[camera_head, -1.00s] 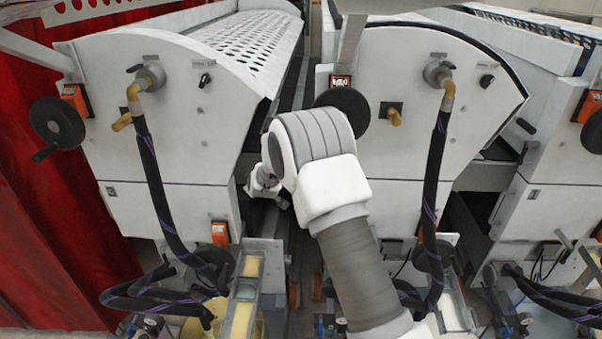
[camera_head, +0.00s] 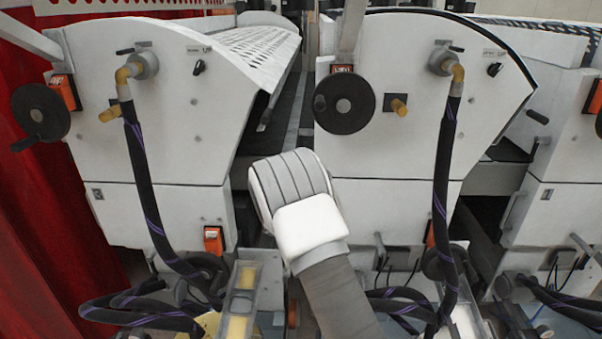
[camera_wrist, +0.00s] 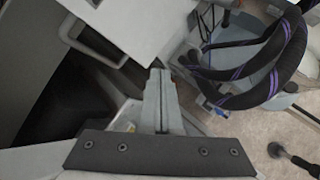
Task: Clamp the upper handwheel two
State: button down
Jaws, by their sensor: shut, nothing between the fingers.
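Several upper handwheels show in the head view. A black round handwheel (camera_head: 345,103) is on the middle white machine panel, below a small orange counter (camera_head: 341,69); its handle sticks out at the left of its rim. Another black handwheel (camera_head: 41,112) is on the left machine, and a third (camera_head: 598,122) is cut off at the right edge. I cannot tell from labels which is number two. In the wrist view my gripper (camera_wrist: 158,72) is shut and empty, apart from any handwheel. In the head view my arm hides it, below the middle wheel.
Black hoses with purple stripes hang down the left panel (camera_head: 150,190) and middle panel (camera_head: 441,190); looped hoses (camera_wrist: 265,65) show right of my gripper in the wrist view. A grey bar handle (camera_wrist: 95,45) is at its upper left. A brass fitting (camera_head: 398,106) sticks out beside the middle wheel.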

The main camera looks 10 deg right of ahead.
jog(key=w+d+r+n+t+h+b, duration=0.3)
jog(key=w+d+r+n+t+b, duration=0.1)
jog(key=w+n+t, duration=0.1)
jog(key=w+a+r+n+t+y+b, duration=0.3)
jog(key=w+a+r+n+t+b, duration=0.1)
jog(key=a+r+n+t, duration=0.3)
jog(key=d+f+b+x, duration=0.1)
jog(key=f+x, duration=0.1)
jog(key=x, duration=0.8)
jog(key=shift+n, duration=0.3)
jog(key=shift+s+a+r+b, duration=0.2)
jog(key=shift+s+a+r, duration=0.2)
jog(key=shift+s+r, duration=0.4)
jog(key=shift+s+a+r+b, duration=0.2)
jog(key=shift+s+a+r, duration=0.3)
jog(key=shift+r, duration=0.4)
jog(key=shift+s+d+r+p, duration=0.1)
jog(key=shift+r+p, duration=0.05)
jog(key=shift+p, duration=0.15)
jog(key=shift+r+p, duration=0.1)
jog(key=shift+p, duration=0.25)
jog(key=shift+s+g+p, duration=0.2)
jog(key=shift+g+p, duration=0.45)
jog(key=shift+g, duration=0.05)
